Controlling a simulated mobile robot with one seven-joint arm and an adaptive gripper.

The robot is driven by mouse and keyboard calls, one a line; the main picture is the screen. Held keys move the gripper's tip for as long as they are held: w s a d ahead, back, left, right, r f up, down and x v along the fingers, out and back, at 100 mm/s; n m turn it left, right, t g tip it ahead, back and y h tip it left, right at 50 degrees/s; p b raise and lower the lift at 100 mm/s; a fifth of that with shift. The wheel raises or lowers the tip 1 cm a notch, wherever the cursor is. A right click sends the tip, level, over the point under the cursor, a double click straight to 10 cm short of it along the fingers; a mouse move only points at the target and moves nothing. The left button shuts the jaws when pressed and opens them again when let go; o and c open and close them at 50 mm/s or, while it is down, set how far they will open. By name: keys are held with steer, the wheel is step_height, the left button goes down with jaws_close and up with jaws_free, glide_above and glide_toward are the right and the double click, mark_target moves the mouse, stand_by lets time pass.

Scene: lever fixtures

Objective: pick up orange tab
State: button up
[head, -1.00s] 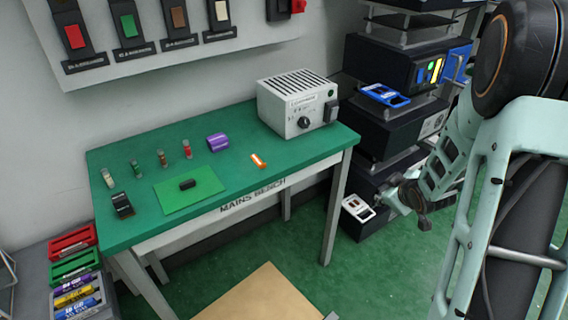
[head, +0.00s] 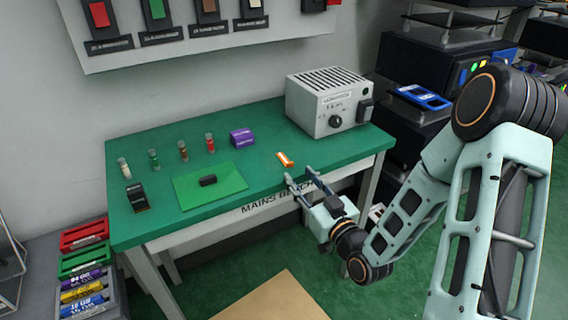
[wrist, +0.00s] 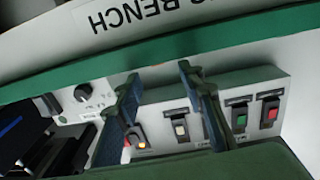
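The orange tab (head: 285,159) is a small orange piece with a pale mark, lying on the green bench top (head: 262,140) near its front edge, left of the grey power box. My gripper (head: 302,180) is open and empty at the bench's front edge, just below the tab in the head view, its two fingers pointing toward the bench. In the wrist view the two fingers (wrist: 160,85) stand wide apart with nothing between them. I cannot make out the tab in the wrist view.
The grey power box (head: 327,102) stands at the back right of the bench. Dark equipment racks (head: 420,75) stand on the right.

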mark_target(290, 164)
steer(key=x, duration=0.7)
steer(key=shift+w+f, duration=0.1)
steer(key=shift+w, duration=0.2)
steer(key=shift+c, duration=0.3)
steer(key=c, duration=0.7)
steer(key=shift+c, duration=0.2)
